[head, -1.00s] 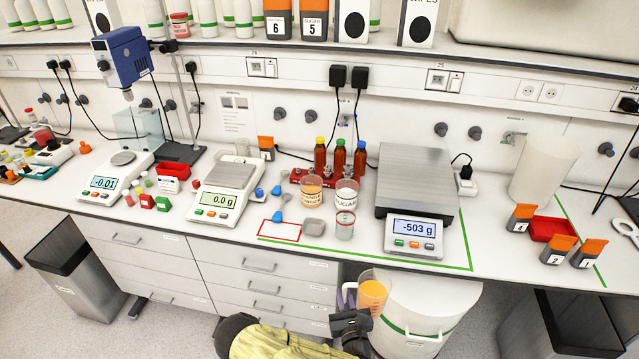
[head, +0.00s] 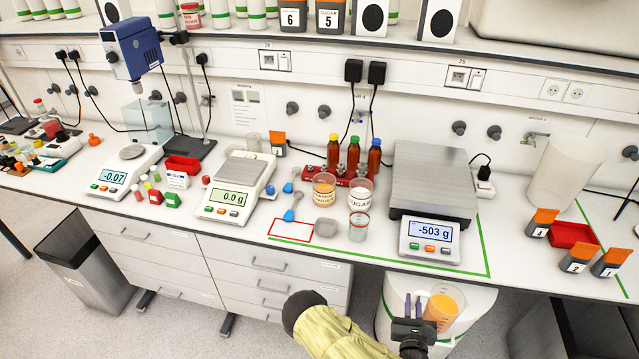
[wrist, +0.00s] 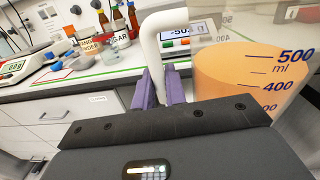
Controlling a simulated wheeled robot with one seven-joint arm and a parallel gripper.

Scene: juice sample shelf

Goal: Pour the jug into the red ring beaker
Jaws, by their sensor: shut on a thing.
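The jug (head: 442,309) is clear and holds orange liquid. My gripper (head: 412,303) is shut on its white handle (wrist: 157,45), with a purple finger on each side in the wrist view. The jug hangs in front of the bench edge, below the bench top, and looks about upright. In the wrist view the jug (wrist: 243,75) fills the right side, with its liquid near the 500 ml mark. The red ring beaker (head: 359,227) stands on the bench left of the large scale, up and left of my gripper in the head view. It is clear; its contents are hard to tell.
An orange powder beaker (head: 324,189) and a sugar beaker (head: 360,192) stand just behind the red ring beaker. A grey dish (head: 325,226) lies to its left. The large scale (head: 431,190) reads -503 g.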

